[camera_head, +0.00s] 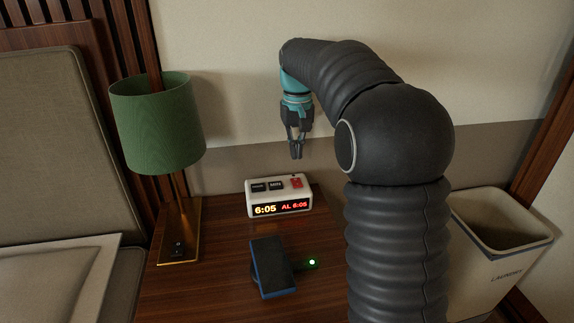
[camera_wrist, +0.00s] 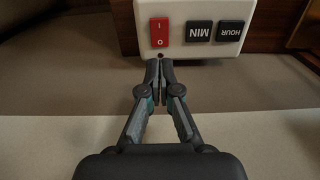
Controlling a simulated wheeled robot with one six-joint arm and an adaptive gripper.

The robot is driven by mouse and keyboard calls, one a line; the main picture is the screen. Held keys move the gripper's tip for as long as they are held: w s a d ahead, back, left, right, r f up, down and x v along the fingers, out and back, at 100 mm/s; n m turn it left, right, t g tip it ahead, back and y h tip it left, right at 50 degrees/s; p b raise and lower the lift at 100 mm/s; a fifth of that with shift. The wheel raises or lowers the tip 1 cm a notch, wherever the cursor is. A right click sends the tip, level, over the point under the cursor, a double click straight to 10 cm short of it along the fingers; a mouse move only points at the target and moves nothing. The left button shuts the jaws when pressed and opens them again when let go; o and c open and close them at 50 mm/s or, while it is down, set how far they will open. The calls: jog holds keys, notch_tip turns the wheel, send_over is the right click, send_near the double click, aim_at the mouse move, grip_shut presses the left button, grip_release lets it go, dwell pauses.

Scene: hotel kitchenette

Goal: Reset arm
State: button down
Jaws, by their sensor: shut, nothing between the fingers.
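My gripper (camera_head: 297,150) hangs fingers down above and a little behind the alarm clock. Its fingertips are together and hold nothing. In the wrist view my gripper (camera_wrist: 159,64) points at the clock's edge beside the red switch, with the fingertips meeting. The white alarm clock (camera_head: 251,199) stands on the bedside table (camera_head: 210,295). Its display reads 6:05 and AL 6:05. Its top carries a red rocker switch (camera_head: 297,183) and two black buttons. The wrist view shows the red switch (camera_wrist: 160,32) marked I and O, with the MIN button (camera_wrist: 199,31) and HOUR button (camera_wrist: 230,30) alongside.
A lamp with a green shade (camera_head: 157,122) stands left of the clock. A laundry bin (camera_head: 500,250) stands at the right. A bed (camera_head: 50,290) is at the left.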

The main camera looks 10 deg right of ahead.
jog(key=s+r+t, duration=0.3)
jog(key=s, duration=1.3)
jog(key=s+f+t, duration=0.1)
jog(key=s+f, duration=0.2)
jog(key=s, duration=0.5)
jog(key=s+f+t, duration=0.1)
jog(key=s+f, duration=0.3)
jog(key=s, duration=0.4)
jog(key=shift+s+t, duration=0.2)
jog(key=shift+t, duration=0.1)
